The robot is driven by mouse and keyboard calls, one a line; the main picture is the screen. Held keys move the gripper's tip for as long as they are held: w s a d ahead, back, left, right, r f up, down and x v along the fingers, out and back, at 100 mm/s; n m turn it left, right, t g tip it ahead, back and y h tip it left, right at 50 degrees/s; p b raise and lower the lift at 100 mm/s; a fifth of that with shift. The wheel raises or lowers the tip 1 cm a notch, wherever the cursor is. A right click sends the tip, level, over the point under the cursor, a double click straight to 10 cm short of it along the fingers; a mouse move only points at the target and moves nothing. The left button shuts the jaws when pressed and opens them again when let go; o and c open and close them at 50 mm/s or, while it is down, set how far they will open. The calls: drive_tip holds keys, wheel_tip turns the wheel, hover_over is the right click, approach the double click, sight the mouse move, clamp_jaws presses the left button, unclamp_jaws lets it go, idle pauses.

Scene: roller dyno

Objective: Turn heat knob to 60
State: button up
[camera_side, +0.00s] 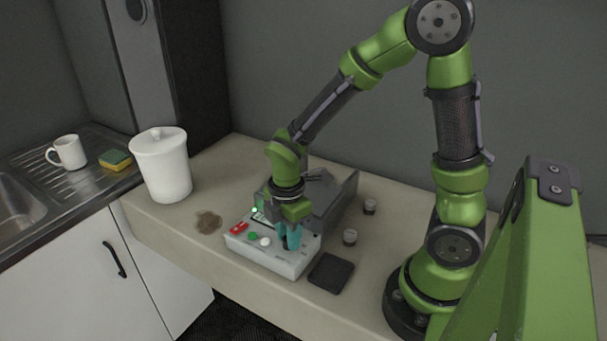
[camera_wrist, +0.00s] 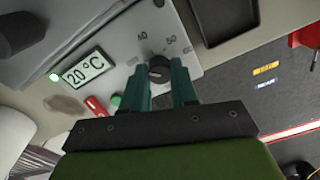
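The heat knob (camera_wrist: 159,69) is a dark round dial on the white control panel (camera_wrist: 185,40), with printed numbers around it, of which one reads 50. The panel belongs to a roller dyno (camera_side: 275,252) on the counter. A lit display (camera_wrist: 84,70) reads 20 °C. My gripper (camera_side: 290,238) points down at the right part of the panel. In the wrist view its two teal fingers (camera_wrist: 162,78) stand apart at either side of the knob's near edge. I cannot tell whether they touch it. The knob's pointer mark is not clear.
A red switch (camera_wrist: 96,107) and a green button (camera_wrist: 116,100) sit beside the display. A white canister (camera_side: 163,165) stands left, near a brown stain (camera_side: 208,221).

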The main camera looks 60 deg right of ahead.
clamp_jaws()
drive_tip(key=shift+m, duration=0.3)
drive_tip(key=m, duration=0.9)
drive_tip(key=shift+m, duration=0.3)
drive_tip(key=m, duration=0.3)
drive_tip(key=shift+m, duration=0.4)
drive_tip(key=m, duration=0.6)
drive_tip(key=shift+r, duration=0.1)
drive_tip(key=m, duration=0.6)
drive_tip(key=shift+m, duration=0.7)
